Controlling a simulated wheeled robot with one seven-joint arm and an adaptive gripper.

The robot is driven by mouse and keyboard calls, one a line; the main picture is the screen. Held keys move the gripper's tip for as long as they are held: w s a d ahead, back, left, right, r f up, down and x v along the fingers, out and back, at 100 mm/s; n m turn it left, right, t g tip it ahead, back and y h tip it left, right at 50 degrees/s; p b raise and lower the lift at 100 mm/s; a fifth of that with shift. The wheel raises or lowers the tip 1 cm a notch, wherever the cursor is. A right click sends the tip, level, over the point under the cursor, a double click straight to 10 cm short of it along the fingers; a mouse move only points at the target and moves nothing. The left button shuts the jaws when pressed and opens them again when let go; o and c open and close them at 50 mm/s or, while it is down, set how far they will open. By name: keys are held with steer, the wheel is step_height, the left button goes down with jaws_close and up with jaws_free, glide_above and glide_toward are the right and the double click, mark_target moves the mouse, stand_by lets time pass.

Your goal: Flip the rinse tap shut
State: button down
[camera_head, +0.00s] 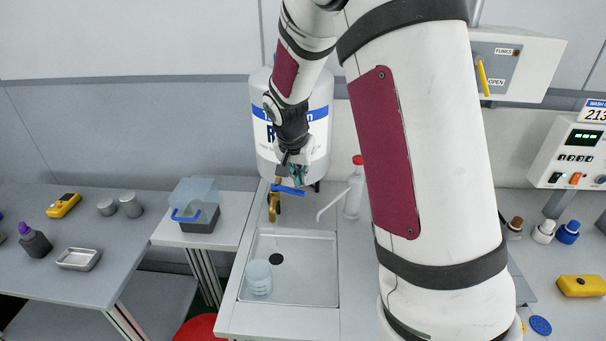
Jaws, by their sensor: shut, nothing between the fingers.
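The rinse tap (273,210) is a brass tap at the foot of a white tank (320,165), above the back edge of the sink. Its blue lever (290,191) sticks out to the right, roughly level in the picture. My gripper (297,179) is shut and empty, pointing down just above the lever. I cannot tell whether the fingertips touch the lever. My arm hides part of the tank and its label.
The sink (310,275) holds a pale cup (258,278) below the tap. A red-capped wash bottle (353,190) stands right of the tap, close to my arm. A clear-lidded box (200,213) stands on the left side table.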

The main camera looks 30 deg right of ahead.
mark_target(300, 193)
steer(key=shift+s+a+m, duration=0.2)
steer(key=shift+s+m, duration=0.15)
steer(key=shift+m, duration=0.35)
steer(key=shift+s+a+m+g+h, duration=0.3)
steer(key=shift+s+a+m+g, duration=0.2)
steer(key=shift+m, duration=0.5)
steer(key=m, duration=0.1)
steer(key=s+a+m+g, duration=0.1)
steer(key=m, duration=0.1)
steer(key=shift+s+a+m+p, duration=0.15)
steer(key=shift+a+m+p, duration=0.15)
steer(key=shift+p, duration=0.1)
steer(key=a+m, duration=0.1)
steer(key=m, duration=0.1)
steer(key=a+m+g, duration=0.1)
steer(key=m, duration=0.1)
steer(key=a+m+g+p, duration=0.1)
steer(key=shift+s+a+m, duration=0.15)
steer(key=shift+s+m, duration=0.2)
steer(key=shift+m, duration=0.05)
steer(key=shift+w, duration=0.1)
steer(key=shift+w+d+b, duration=0.35)
steer(key=shift+w+d, duration=0.05)
steer(key=shift+w, duration=0.2)
